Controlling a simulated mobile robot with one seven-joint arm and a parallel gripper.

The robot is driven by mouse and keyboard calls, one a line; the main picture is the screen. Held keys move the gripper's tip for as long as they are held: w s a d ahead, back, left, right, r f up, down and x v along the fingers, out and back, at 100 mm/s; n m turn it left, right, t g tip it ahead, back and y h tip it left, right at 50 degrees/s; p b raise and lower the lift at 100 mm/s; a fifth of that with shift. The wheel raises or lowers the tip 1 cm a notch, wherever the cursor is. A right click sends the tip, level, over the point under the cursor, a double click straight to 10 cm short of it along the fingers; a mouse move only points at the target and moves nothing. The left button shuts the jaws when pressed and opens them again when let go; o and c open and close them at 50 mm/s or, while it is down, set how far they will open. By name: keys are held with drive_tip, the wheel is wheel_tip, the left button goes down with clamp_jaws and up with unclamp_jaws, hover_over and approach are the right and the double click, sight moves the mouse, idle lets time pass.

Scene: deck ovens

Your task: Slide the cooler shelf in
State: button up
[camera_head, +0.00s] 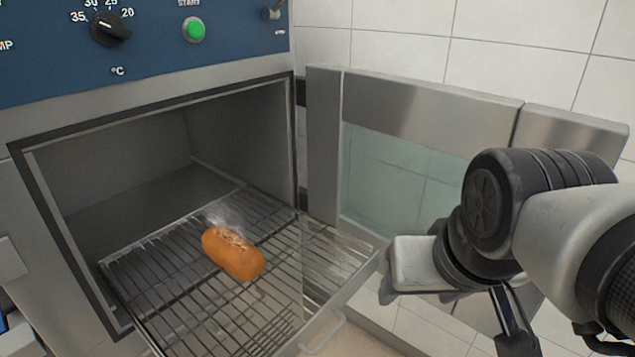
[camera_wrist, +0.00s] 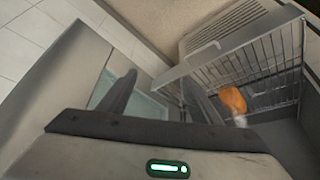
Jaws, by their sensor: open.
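The cooler shelf (camera_head: 180,292) is a wire rack, pulled partly out of the open cooler chamber (camera_head: 120,160). A curved handle (camera_head: 325,334) is on its front edge. A brown filled bread roll (camera_head: 233,254) lies on the rack, with faint vapour above it. In the wrist view, the shelf's front bar (camera_wrist: 260,33), its handle (camera_wrist: 203,51) and the roll (camera_wrist: 233,100) show at the upper right. My gripper (camera_head: 415,293) is open and empty, right of the shelf's front corner and apart from the handle. Its two fingers (camera_wrist: 158,98) stand spread in the wrist view.
The cooler door (camera_head: 430,110) with a glass pane (camera_head: 395,185) stands swung open to the right, behind my gripper. A blue control panel (camera_head: 150,35) with a black dial (camera_head: 110,28) and green START button (camera_head: 194,29) is above the chamber.

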drive_tip(key=w+m+p, duration=0.1)
drive_tip(key=m, duration=0.1)
drive_tip(key=w+m+g+y+p, duration=0.1)
drive_tip(key=w+m+p, duration=0.1)
drive_tip(key=w+a+r+m+p, duration=0.1)
drive_tip(key=shift+w+m+y, duration=0.25)
drive_tip(key=shift+m+y, duration=0.15)
drive_tip(key=c, duration=1.1)
drive_tip(key=w+m+p, duration=0.1)
drive_tip(key=m, duration=0.1)
drive_tip(key=w+m+p, duration=0.1)
drive_tip(key=w+m, duration=0.1)
drive_tip(key=w+f+m+g+y+p, duration=0.1)
drive_tip(key=m, duration=0.1)
drive_tip(key=shift+w+d+f+m+p, duration=0.1)
drive_tip(key=shift+w+d+m+p, duration=0.1)
drive_tip(key=shift+w+m+p, duration=0.15)
clamp_jaws()
drive_tip(key=m+p, duration=0.2)
drive_tip(key=m, duration=1.1)
hover_over(375, 271)
drive_tip(key=s+a, duration=0.1)
drive_tip(key=s, duration=0.4)
wheel_tip(375, 271, down, 17)
drive_tip(key=shift+s+g+y, duration=0.15)
drive_tip(key=shift+g+y, duration=0.15)
drive_tip(key=shift+g, duration=0.1)
drive_tip(key=shift+a+p, duration=0.2)
drive_tip(key=shift+p, duration=0.1)
